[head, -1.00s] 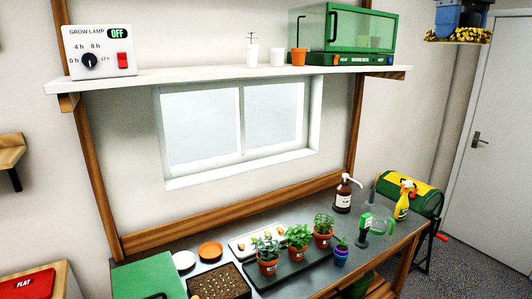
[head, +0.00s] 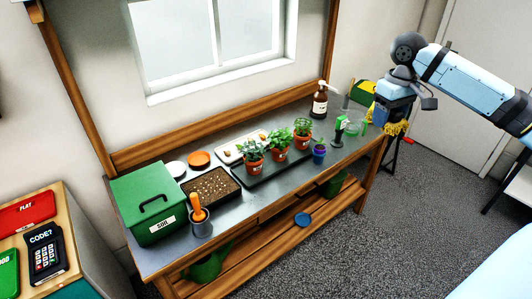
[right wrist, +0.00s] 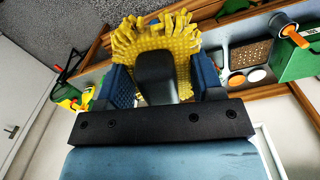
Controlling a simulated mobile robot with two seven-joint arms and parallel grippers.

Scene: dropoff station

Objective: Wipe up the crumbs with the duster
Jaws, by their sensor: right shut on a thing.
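The yellow fringed duster (head: 396,127) hangs under my right gripper (head: 392,108), above the right end of the metal bench (head: 222,232). In the right wrist view the duster's yellow fringed pad (right wrist: 186,38) spreads beyond the blue fingers, its dark grip between them. My right gripper (right wrist: 158,80) is shut on that grip. The duster looks raised and partly in front of things at the bench's right end. I cannot make out crumbs on the bench at this size. My left gripper is not in view.
A green soil box (head: 150,207), orange-handled tool in a cup (head: 200,224), seed tray (head: 212,190), several potted plants (head: 280,142) and a brown pump bottle (head: 319,105) crowd the bench. Bare metal shows along its front. Carpet (head: 380,230) lies open in front.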

